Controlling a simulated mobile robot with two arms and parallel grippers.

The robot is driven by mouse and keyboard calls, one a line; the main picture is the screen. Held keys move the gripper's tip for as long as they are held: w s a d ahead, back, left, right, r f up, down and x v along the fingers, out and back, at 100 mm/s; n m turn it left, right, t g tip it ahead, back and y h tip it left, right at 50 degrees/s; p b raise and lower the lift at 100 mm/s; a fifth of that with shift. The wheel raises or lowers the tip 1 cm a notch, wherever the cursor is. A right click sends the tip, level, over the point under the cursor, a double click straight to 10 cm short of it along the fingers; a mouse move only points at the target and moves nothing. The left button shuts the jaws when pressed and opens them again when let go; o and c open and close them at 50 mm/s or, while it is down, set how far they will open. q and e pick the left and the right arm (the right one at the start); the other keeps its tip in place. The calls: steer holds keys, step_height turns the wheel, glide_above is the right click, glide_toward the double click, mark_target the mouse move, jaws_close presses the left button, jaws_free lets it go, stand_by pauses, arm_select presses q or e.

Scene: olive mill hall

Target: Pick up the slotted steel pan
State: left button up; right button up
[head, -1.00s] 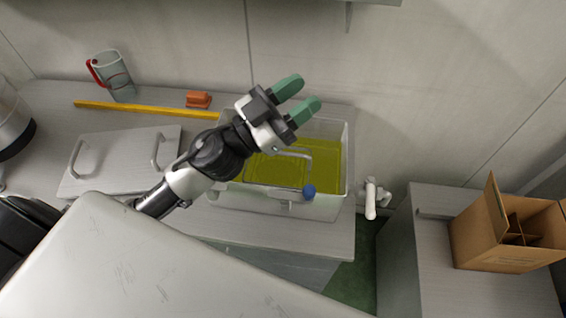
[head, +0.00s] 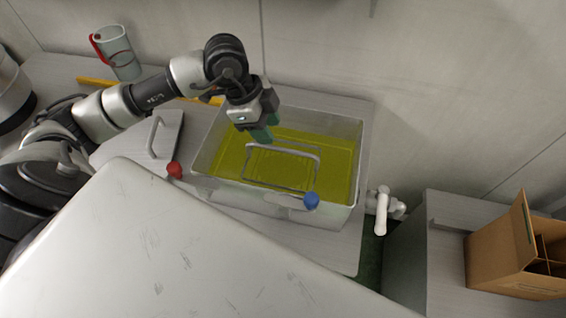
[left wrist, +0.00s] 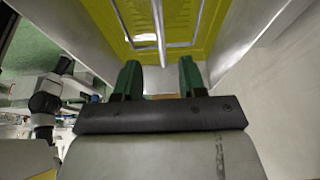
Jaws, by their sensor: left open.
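The slotted steel pan (head: 278,172) appears to lie in the yellow-green oil of the open metal tank (head: 215,135). Its outline and a raised bar handle (head: 290,146) show; the slots are hard to make out through the oil. My left gripper (head: 262,134) points down over the back left part of the tank, near the handle's left end. Its green fingers are open with nothing between them. In the left wrist view the open fingers (left wrist: 158,75) are below the pale handle bar (left wrist: 160,30), apart from it. My right gripper cannot be made out.
Tank walls surround the oil. A red knob (head: 174,170) and a blue knob (head: 311,200) are at its front. A handled lid (head: 168,140) lies left on the counter. A jug (head: 120,55) stands at the back left. A divided cardboard box (head: 500,250) is at right.

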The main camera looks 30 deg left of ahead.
mark_target(282, 150)
arm_select(q)
steer(key=x, duration=0.3)
steer(key=shift+w, duration=0.1)
steer(key=p+x, duration=0.2)
steer(key=x, duration=0.2)
steer(key=shift+d, duration=0.15)
steer(key=shift+d+f, duration=0.2)
steer(key=shift+f, duration=0.3)
jaws_close()
